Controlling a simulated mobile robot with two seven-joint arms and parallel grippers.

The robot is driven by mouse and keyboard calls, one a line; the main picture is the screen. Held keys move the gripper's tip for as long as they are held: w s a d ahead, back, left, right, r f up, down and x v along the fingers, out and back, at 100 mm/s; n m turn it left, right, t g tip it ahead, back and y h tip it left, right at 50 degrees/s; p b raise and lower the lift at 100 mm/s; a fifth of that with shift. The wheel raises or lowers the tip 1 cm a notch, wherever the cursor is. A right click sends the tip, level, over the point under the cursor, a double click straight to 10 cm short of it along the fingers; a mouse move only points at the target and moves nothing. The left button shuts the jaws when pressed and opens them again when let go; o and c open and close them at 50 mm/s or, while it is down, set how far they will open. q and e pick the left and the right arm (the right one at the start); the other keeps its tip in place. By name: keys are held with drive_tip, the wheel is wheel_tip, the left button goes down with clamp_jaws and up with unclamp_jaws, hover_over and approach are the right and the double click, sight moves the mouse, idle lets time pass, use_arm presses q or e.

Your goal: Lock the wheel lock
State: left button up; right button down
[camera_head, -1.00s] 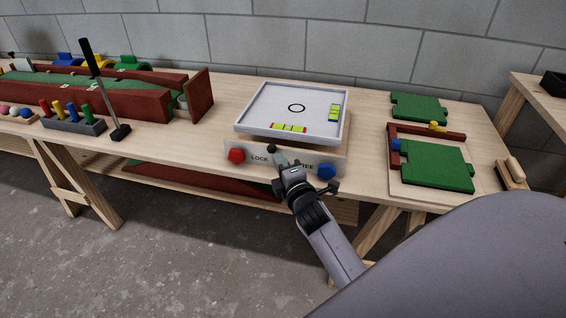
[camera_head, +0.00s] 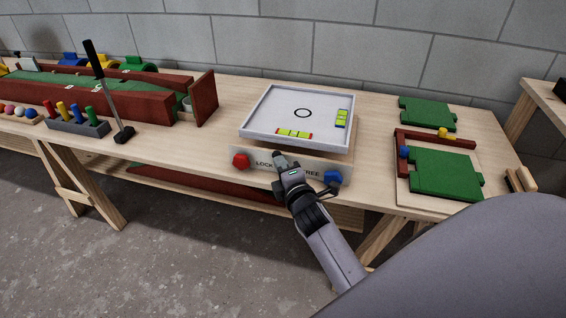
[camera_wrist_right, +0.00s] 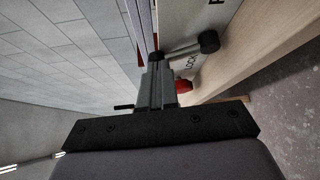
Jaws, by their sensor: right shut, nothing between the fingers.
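The wheel lock is a pale front panel (camera_head: 262,172) marked LOCK at left and FREE at right, below a white tray (camera_head: 250,132). A red knob (camera_head: 241,161) is at its left end and a blue knob (camera_head: 333,177) at its right. In the right wrist view a metal lever with a black knob (camera_wrist_right: 209,41) sticks out near the LOCK lettering. My right gripper (camera_head: 280,160) is shut and empty, at the panel between the two words, covering part of the lettering. In the wrist view its fingers (camera_wrist_right: 158,65) are beside the lever's base; I cannot tell whether they touch.
A red trough (camera_head: 130,105), a black-handled mallet (camera_head: 108,95) and a rack of coloured pegs (camera_head: 80,127) are to the left. The bench top has bare wood between them.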

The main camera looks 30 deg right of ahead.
drive_tip(key=shift+w+a+r+n+g+p, duration=0.2)
drive_tip(key=shift+w+r+n+g+p, duration=0.15)
drive_tip(key=shift+p, duration=0.45)
drive_tip(key=shift+a+f+n+g+p, duration=0.1)
drive_tip(key=shift+f+n+g+p, duration=0.15)
drive_tip(key=shift+n+p, duration=0.1)
use_arm(q)
wheel_tip(320, 180, up, 3)
drive_tip(key=shift+r, duration=0.1)
drive_tip(key=shift+a, duration=0.1)
